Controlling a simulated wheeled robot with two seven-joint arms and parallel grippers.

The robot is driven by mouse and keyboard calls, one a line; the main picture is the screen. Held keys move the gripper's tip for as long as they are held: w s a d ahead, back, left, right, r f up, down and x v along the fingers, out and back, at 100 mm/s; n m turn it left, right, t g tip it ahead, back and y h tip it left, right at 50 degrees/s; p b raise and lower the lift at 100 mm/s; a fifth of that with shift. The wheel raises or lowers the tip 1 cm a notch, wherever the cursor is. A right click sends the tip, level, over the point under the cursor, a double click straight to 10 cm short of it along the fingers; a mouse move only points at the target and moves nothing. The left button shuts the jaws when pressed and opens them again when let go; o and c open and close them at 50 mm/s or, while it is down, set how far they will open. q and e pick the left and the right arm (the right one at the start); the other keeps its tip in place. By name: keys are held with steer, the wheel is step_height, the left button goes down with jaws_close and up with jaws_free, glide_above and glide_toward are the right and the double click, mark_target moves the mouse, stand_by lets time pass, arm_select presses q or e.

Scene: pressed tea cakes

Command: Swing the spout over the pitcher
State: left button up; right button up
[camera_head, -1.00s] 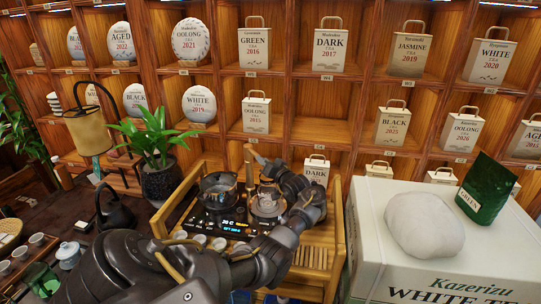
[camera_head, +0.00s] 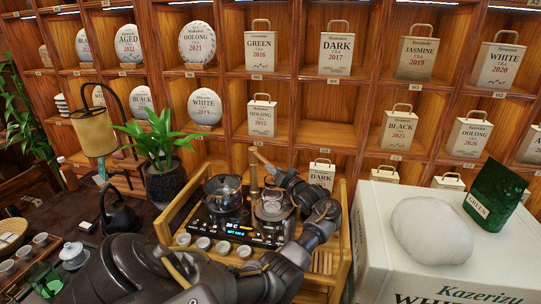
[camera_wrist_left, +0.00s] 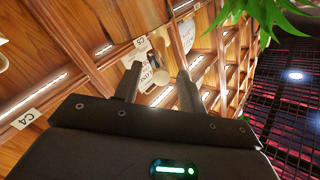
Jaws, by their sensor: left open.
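A slim tan spout arm (camera_head: 261,157) on an upright brass-coloured post (camera_head: 253,178) stands behind the black stove, beside my left gripper. A clear glass vessel (camera_head: 222,194) sits on the stove's left side, and a second glass pot (camera_head: 272,207) sits on its right side. I cannot tell which one is the pitcher. My left gripper (camera_head: 274,170) reaches over the right pot from behind my bent arm, its tips near the spout. In the left wrist view its two fingers (camera_wrist_left: 158,88) are apart, with a brown rounded piece ahead. My right gripper is not in view.
The black stove (camera_head: 240,232) with a lit display stands on a wooden slatted stand. Several small cups (camera_head: 203,243) line its front. A potted plant (camera_head: 164,180) is at left, and a white box (camera_head: 380,230) is at right. Shelves of tea packages fill the back.

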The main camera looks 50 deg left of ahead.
arm_select(q)
steer(key=d+b, duration=0.1)
steer(key=d, duration=0.5)
steer(key=shift+s+d, duration=0.2)
steer(key=shift+s, duration=0.2)
